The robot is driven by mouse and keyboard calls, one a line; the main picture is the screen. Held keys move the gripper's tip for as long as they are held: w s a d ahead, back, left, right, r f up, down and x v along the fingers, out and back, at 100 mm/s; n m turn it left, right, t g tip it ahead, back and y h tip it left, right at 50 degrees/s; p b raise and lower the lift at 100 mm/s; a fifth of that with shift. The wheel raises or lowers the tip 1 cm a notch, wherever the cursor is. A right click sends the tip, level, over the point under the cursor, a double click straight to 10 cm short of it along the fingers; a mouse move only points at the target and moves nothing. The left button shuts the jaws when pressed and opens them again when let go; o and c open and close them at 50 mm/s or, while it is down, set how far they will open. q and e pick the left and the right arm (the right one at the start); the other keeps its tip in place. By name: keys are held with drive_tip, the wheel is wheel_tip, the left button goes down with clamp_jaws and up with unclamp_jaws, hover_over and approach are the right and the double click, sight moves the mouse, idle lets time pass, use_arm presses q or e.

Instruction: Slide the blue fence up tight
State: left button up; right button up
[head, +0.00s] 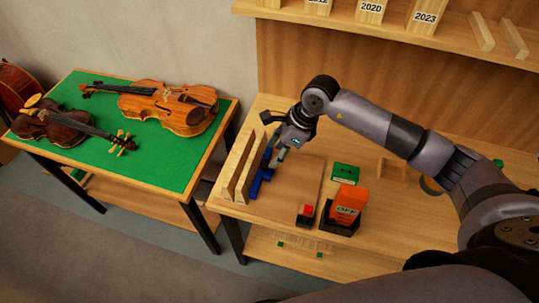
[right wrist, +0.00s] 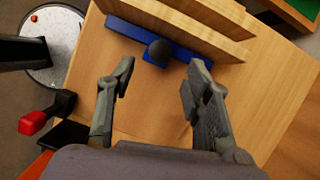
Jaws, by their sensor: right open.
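The blue fence (head: 256,183) stands on the wooden bench board beside two upright pale wood plates. In the right wrist view the fence (right wrist: 125,29) is a long blue bar with a short blue arm and a round black knob (right wrist: 160,51) at its middle. It runs alongside the nearer wood plate (right wrist: 185,35); I cannot tell whether they touch. My right gripper (head: 277,158) is over the fence in the head view. In the right wrist view its fingers (right wrist: 160,82) are spread, empty, on either side of the knob and short of it. My left gripper is not in view.
A red and black device (head: 305,214), an orange box in a black tray (head: 338,228) and a green box (head: 345,173) stand to the right. A green-topped table (head: 168,150) with violins is at the left. The board (head: 285,190) right of the fence is mostly clear.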

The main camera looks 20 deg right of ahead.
sight(267, 164)
drive_tip(key=p+x, duration=0.1)
drive_tip(key=x, duration=0.3)
drive_tip(key=shift+a+f, duration=0.2)
drive_tip(key=shift+f, duration=0.3)
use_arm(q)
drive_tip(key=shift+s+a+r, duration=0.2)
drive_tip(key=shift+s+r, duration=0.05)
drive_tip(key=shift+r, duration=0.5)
use_arm(e)
drive_tip(key=shift+c, duration=0.6)
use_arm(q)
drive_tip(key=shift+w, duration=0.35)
use_arm(e)
clamp_jaws()
